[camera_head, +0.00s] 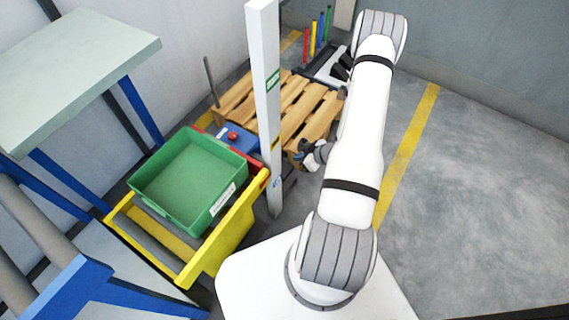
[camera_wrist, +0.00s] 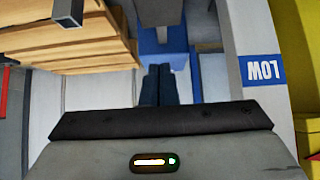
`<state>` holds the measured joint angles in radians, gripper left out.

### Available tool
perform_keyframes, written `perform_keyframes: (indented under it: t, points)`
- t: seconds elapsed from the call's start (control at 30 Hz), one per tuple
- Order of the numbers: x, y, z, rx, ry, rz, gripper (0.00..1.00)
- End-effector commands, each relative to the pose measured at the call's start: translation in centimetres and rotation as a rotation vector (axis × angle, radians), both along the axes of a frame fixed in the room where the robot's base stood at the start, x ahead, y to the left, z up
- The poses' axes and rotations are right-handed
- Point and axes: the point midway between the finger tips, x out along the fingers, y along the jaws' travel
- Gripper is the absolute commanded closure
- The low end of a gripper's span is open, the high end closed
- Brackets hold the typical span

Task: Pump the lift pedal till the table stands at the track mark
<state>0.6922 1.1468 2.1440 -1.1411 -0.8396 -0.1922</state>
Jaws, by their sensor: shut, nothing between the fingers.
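The white post (camera_head: 265,100) stands mid-view with a green label high, a yellow one in the middle and a blue one low; its blue LOW label (camera_wrist: 262,69) shows upside down in the wrist view. A yellow frame (camera_head: 222,240) left of the post carries a green tray (camera_head: 187,176); its near-post corner is red and lies a little above the blue label. My gripper (camera_head: 306,158) is low, just right of the post, its fingers (camera_wrist: 158,85) shut and empty. A blue part (camera_wrist: 160,40) shows beyond the fingertips; I cannot tell whether it is the pedal.
A wooden pallet (camera_head: 310,105) lies behind the post and gripper. A blue box with a red button (camera_head: 232,136) sits behind the tray. A pale-topped blue table (camera_head: 70,70) stands at the left. Open grey floor (camera_head: 480,190) lies right of the yellow floor line.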

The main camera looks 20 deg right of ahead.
Motion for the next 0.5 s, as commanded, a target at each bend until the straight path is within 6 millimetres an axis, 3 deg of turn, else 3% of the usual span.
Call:
perform_keyframes:
  t: [0.17, 0.5]
  points:
    - [0.8, 0.7, -1.3, 0.001, 0.002, 0.003, 1.00]
    - [5.0, 3.5, -6.4, -0.001, 0.001, 0.006, 1.00]
